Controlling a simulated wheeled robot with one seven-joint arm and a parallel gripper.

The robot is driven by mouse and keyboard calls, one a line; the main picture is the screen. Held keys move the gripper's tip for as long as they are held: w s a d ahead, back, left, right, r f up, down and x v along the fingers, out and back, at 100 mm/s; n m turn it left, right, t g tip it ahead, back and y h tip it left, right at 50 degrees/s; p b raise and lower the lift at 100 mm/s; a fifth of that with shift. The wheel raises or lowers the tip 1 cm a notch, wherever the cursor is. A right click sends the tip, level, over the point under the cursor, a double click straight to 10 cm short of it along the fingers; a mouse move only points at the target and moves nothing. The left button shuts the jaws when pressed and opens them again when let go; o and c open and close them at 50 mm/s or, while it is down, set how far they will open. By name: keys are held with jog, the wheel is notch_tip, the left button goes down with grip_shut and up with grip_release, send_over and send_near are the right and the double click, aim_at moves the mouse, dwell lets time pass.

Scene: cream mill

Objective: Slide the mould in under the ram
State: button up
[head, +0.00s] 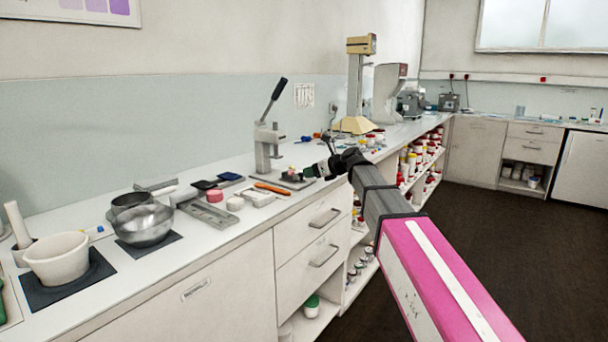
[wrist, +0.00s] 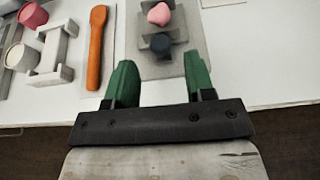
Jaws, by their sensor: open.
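The hand press (head: 266,145) stands on the counter with its lever raised and its ram over a grey base plate (wrist: 173,68). In the wrist view a small dark block with a rounded knob (wrist: 160,44), which looks like the mould, sits on this plate. A pink rounded piece (wrist: 158,13) lies just beyond it. My gripper (wrist: 160,80) is open, its two green fingers apart at the plate's near end, with the dark block ahead between their lines. Nothing is between the fingertips. The ram is not seen in the wrist view. My gripper (head: 311,172) is small in the head view.
An orange spatula (wrist: 97,46) lies left of the plate. A white stand (wrist: 51,54) and pots are further left. A steel bowl (head: 146,225) and a mortar (head: 58,259) stand at the near left. A cream column machine (head: 356,85) stands behind. The counter right of the plate is clear.

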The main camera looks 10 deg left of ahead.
aim_at(294, 175)
jog(key=shift+x, duration=2.3)
grip_shut()
